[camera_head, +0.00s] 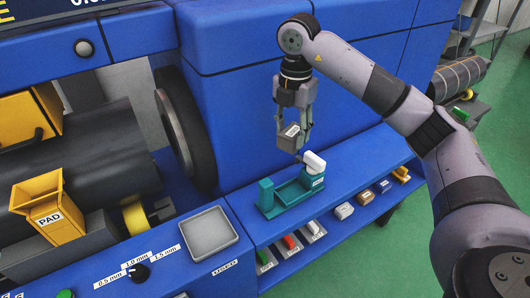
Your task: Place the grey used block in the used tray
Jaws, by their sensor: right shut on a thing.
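The grey used block (288,140) has a pale label on its side. It is between the fingers of my right gripper (292,126), which is shut on it. The gripper points down and holds the block above the teal fixture (290,192), apparently clear of it. The used tray (210,234) is a shallow grey square tray, empty, on the blue ledge left of the fixture, with a label at its front edge. The block is up and to the right of the tray in the picture. My left gripper is not in view.
A white block (315,162) sits at the right end of the teal fixture. Several small coloured blocks lie on the lower shelf. A yellow PAD holder (50,207) and a black knob (139,273) are left of the tray. The blue machine wall rises behind.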

